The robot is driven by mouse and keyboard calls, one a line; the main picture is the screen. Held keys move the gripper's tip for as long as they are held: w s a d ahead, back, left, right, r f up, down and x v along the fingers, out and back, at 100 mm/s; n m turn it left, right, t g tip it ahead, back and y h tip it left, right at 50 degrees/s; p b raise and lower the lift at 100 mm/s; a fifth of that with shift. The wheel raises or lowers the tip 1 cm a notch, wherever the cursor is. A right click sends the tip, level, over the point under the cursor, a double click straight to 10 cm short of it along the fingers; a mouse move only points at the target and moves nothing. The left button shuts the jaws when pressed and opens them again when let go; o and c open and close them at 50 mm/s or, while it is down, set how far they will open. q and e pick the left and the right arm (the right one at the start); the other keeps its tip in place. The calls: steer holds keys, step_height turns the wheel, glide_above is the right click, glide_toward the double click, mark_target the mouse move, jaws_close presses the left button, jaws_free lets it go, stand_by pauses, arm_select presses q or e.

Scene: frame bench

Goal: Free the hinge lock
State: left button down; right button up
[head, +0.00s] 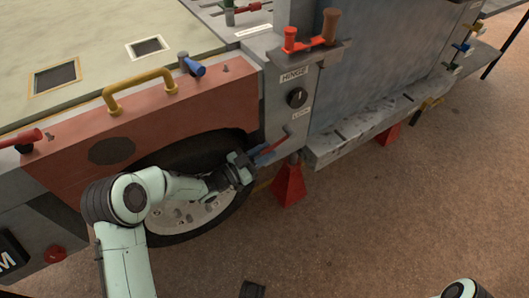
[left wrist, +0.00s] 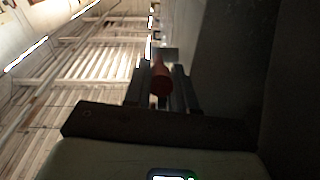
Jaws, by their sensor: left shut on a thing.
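The hinge lock panel is a grey upright plate with a HINGE label (head: 293,76), a round black knob (head: 297,97) and a LOCK label (head: 301,112). Below the label, a red lever (head: 273,146) slants down to the left from the plate. My left gripper (head: 254,157) is at the lever's lower end, in front of the wheel. In the left wrist view the red handle end (left wrist: 160,82) lies between the fingers, which are shut on it. The fingers hide part of the lever.
A wheel (head: 190,212) sits under an orange panel (head: 150,115) with a yellow handle (head: 139,91). A red stand (head: 290,184) is just right of my left gripper. A grey ledge (head: 350,143) juts out on the right. Open brown floor (head: 400,215) lies in front.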

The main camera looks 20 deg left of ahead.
arm_select(q)
steer(key=shift+w+f+t+b, duration=0.1)
steer(key=shift+f+t+b, duration=0.2)
steer(key=shift+f, duration=0.3)
steer(key=shift+w+d+f+t+h, duration=0.1)
steer(key=shift+f+t+h, duration=0.2)
steer(key=shift+h, duration=0.1)
steer(key=shift+w+d+f+t+h, duration=0.2)
steer(key=shift+w+f+t+h, duration=0.05)
steer(key=shift+f+t+h, duration=0.25)
steer(key=shift+w+d+f+t+h, duration=0.3)
steer(key=shift+f+t, duration=0.1)
steer(key=shift+t, duration=0.25)
steer(key=shift+w+d+f+t+h, duration=0.15)
steer(key=shift+w+f+t+h, duration=0.1)
steer(key=shift+f+t+h, duration=0.25)
arm_select(e)
steer(key=shift+s+d+f+g, duration=0.1)
steer(key=shift+s+f+g, duration=0.2)
steer(key=shift+s, duration=0.4)
steer(key=shift+s+d+f+g, duration=0.1)
steer(key=shift+s+f+g, duration=0.2)
steer(key=shift+s, duration=0.35)
arm_select(q)
steer(key=c, duration=1.2)
jaws_free()
